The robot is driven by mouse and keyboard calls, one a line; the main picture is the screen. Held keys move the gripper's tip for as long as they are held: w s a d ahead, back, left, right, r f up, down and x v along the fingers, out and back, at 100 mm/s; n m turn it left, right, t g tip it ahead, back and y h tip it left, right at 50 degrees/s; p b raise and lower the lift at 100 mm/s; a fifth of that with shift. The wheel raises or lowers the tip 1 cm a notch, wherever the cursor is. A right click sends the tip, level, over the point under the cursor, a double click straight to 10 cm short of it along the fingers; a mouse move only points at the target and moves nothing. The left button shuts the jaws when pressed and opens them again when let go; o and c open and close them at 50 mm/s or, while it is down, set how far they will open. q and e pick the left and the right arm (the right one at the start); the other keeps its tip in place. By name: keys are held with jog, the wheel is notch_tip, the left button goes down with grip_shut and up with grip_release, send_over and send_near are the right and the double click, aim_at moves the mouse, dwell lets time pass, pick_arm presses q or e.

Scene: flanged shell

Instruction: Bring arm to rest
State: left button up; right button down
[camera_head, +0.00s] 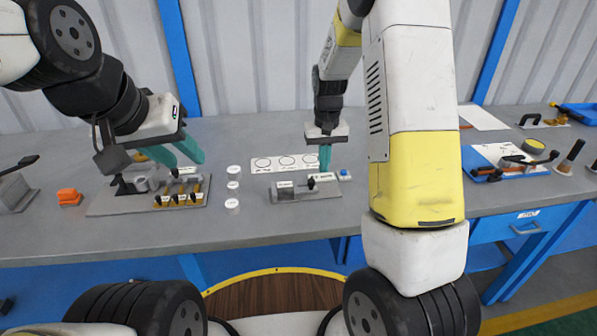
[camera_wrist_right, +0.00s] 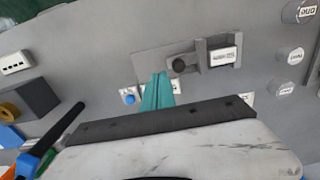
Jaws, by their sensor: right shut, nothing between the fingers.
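My right gripper (camera_head: 325,165) hangs from the right arm above the middle of the bench, behind a small grey fixture (camera_head: 290,191). Its teal fingers are together with nothing between them; they also show in the right wrist view (camera_wrist_right: 158,88). The wrist view shows the fixture (camera_wrist_right: 190,62) just beyond the fingertips; I cannot tell the exact gap. My left gripper (camera_head: 182,163) is over a grey plate (camera_head: 115,206) with several labelled brass-coloured parts. Its two teal fingers are apart, and I see nothing held between them.
Labelled white cylinders (camera_head: 233,187) stand between the plate and fixture. A white sheet with circles (camera_head: 268,164) lies behind. A blue button (camera_head: 345,173) is near the right gripper. An orange block (camera_head: 69,197) is at left; a blue-edged tray (camera_head: 492,152) with tools is at right.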

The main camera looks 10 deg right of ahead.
jog(key=shift+r, duration=0.45)
jog(key=s+r+t+y, duration=0.25)
jog(key=s+r, duration=0.75)
jog(key=r, duration=0.5)
jog(key=s+r+t, duration=0.2)
jog(key=s, duration=0.5)
jog(key=s+a+r+t, duration=0.1)
jog(key=s+r, duration=0.2)
jog(key=s, duration=0.4)
jog(key=shift+s+r+t, duration=0.15)
jog(key=shift+r+t, duration=0.1)
jog(key=shift+t, duration=0.1)
